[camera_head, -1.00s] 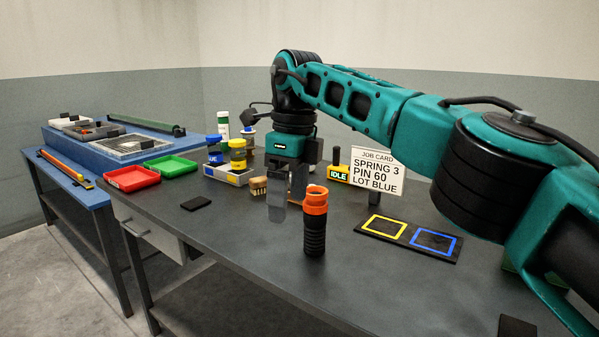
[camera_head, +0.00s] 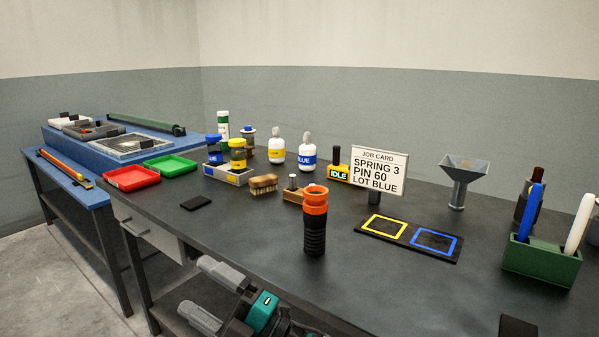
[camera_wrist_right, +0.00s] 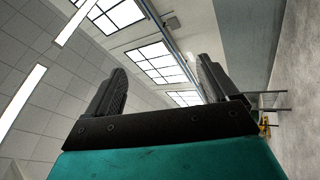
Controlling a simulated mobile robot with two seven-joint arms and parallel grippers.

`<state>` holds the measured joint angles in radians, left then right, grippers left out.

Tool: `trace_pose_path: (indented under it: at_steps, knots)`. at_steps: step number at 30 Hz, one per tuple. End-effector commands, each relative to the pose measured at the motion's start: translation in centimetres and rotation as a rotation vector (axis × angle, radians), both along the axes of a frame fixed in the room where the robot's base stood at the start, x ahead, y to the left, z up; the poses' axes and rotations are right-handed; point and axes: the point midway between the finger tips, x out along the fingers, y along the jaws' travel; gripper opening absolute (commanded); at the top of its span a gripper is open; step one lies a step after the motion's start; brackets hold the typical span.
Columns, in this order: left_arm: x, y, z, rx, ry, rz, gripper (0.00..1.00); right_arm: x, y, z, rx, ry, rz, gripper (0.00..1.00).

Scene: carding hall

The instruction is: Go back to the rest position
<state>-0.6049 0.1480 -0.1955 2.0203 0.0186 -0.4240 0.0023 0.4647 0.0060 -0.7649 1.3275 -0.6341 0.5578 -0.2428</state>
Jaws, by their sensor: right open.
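My right gripper (camera_head: 212,297) is at the bottom of the head view, in front of the dark table (camera_head: 270,235) and below its top. Its two grey fingers point left and stand apart with nothing between them. In the right wrist view its fingers (camera_wrist_right: 160,90) are also apart and empty, with ceiling lights and windows beyond. My left gripper is in neither view.
On the table stand an orange-and-black torch-like cylinder (camera_head: 315,222), a job card (camera_head: 378,170), a mat with yellow and blue squares (camera_head: 408,238), a funnel (camera_head: 463,180) and a green holder (camera_head: 541,262). Red (camera_head: 131,179) and green (camera_head: 170,166) trays sit at left.

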Motion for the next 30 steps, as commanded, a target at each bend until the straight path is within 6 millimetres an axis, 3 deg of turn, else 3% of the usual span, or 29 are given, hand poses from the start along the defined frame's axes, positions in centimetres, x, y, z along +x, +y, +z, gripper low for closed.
trace_pose_path:
  at_steps: [4,8,14,18,26,27,30]
  knots:
    - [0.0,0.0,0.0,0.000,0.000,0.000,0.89,0.9,-6.1,-4.5,0.148,0.359,-0.205,0.87]
    - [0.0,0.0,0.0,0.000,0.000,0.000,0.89,0.3,-11.9,-9.4,0.252,0.658,-0.372,0.87]
    - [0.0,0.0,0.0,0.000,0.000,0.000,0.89,-3.6,-20.1,-16.7,0.367,1.053,-0.589,0.87]
    - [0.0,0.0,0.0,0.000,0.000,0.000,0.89,-7.9,-24.8,-20.9,0.423,1.292,-0.717,0.87]
    - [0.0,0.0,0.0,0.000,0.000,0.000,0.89,-16.4,-31.0,-25.4,0.481,1.638,-0.902,0.87]
    - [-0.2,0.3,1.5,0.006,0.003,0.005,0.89,-15.9,-30.9,-23.6,0.482,1.617,-0.898,0.87]
    - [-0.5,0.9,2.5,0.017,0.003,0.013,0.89,-16.1,-31.4,-22.7,0.480,1.610,-0.912,0.87]
